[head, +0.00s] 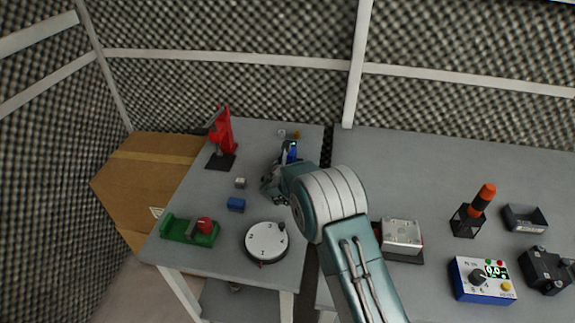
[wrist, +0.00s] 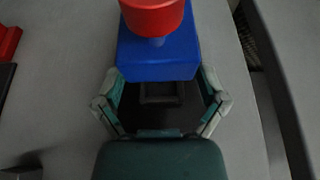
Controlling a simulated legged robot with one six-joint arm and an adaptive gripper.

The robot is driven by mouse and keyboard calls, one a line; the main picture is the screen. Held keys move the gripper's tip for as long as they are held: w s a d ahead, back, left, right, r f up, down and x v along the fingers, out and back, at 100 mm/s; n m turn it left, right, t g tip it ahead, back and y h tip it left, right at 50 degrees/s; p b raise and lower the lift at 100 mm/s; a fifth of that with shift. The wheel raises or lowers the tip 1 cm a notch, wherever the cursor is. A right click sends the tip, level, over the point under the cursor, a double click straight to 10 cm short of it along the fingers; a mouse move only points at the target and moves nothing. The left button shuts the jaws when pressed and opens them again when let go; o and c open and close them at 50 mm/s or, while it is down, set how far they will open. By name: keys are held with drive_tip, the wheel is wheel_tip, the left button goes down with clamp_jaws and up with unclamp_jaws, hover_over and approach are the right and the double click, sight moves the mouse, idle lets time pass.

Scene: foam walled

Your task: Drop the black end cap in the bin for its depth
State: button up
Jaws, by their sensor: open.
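My gripper (head: 271,187) is over the left table, just in front of a blue upright device (head: 291,150). In the wrist view my gripper (wrist: 160,112) is open, its two fingers apart. Between and beyond them is a black plate with a small raised square rim (wrist: 161,92); I cannot tell whether this rim is the black end cap. The blue body (wrist: 158,55) with a red round top (wrist: 152,15) stands right behind it. No end cap shows clearly elsewhere. A small dark open tray (head: 525,219) is on the right table; I cannot tell whether it is the bin.
A gap separates the tables.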

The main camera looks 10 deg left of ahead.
drive_tip(key=shift+w+f, duration=0.1)
drive_tip(key=shift+w, duration=0.15)
drive_tip(key=c, duration=1.2)
drive_tip(key=shift+s+a, duration=0.1)
